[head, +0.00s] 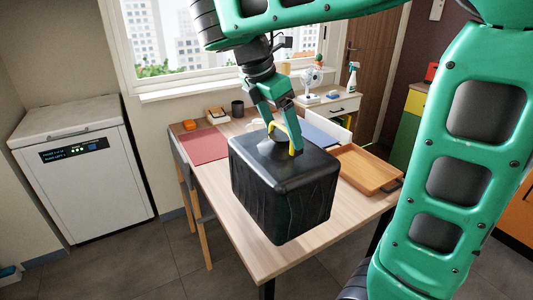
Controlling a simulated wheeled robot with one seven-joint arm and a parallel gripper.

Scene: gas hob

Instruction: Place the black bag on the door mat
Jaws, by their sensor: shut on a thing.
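The black bag (285,190) is a large, boxy, wrinkled dark shape in the middle of the head view. My gripper (287,140) is shut on the top of the bag, with its yellow fingertips at the gathered top. The bag appears in front of and over the wooden table (225,229); I cannot tell whether it touches the tabletop. It hides much of the table's middle. I cannot pick out a door mat in this view; a brown door (375,62) stands at the back right.
A red placemat (205,146), a dark mug (237,108) and an orange tray (368,168) lie on the table. A white chest appliance (85,175) stands at the left. A white drawer unit (335,103) with a fan and spray bottle is behind.

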